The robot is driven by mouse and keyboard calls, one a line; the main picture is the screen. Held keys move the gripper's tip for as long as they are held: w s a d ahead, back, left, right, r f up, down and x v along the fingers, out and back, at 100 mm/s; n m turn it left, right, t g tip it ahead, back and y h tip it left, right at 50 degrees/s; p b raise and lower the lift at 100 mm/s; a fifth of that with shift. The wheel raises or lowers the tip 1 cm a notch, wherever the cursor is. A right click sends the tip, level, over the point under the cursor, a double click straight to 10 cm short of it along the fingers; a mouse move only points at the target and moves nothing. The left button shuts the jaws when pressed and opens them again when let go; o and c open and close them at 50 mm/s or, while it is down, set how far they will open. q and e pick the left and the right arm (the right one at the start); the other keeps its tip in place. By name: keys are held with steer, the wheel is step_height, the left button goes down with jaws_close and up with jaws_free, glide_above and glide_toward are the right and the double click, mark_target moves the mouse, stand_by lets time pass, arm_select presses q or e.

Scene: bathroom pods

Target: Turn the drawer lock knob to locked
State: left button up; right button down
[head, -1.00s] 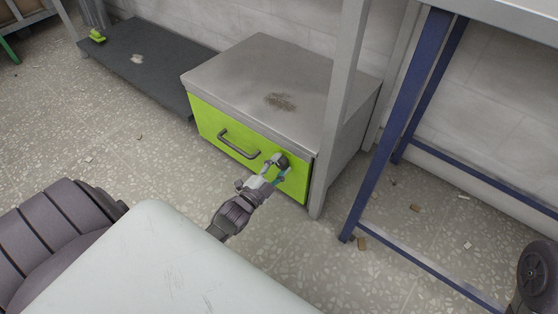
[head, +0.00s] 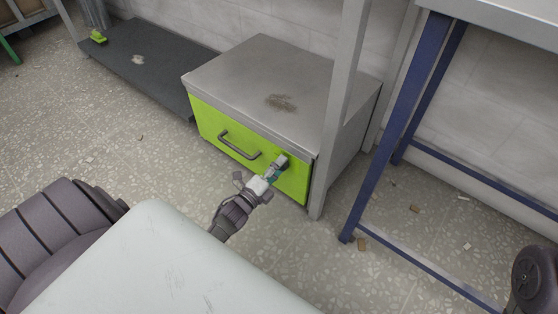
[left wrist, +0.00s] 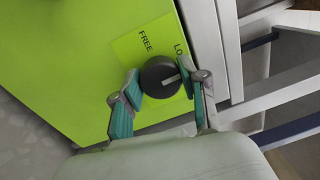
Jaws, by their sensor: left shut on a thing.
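The drawer (head: 225,140) has a lime-green front with a grey bar handle and is shut in a grey cabinet. The round dark lock knob (left wrist: 157,78) is at the right of that front; in the head view the knob (head: 283,160) is partly hidden by my gripper. The labels FREE and "LO", the latter partly covered, show above the knob. Its pale mark points right, slightly upward, below "LO". My left gripper (head: 275,171) is shut on the knob, with teal fingertips on both sides in the left wrist view (left wrist: 160,84). My right gripper is out of view.
A grey post (head: 342,110) stands close to the cabinet's right front corner. A blue-legged table (head: 400,120) stands further right. A dark low platform (head: 150,65) lies left of the cabinet. The floor in front is mostly clear, with small debris.

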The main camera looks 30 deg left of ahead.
arm_select(q)
steer(key=shift+m, duration=0.4)
steer(key=o, duration=1.1)
steer(key=s, duration=0.8)
steer(key=s+a, duration=0.1)
steer(key=s, duration=0.3)
steer(key=shift+f, duration=0.4)
steer(key=shift+w+r, duration=0.1)
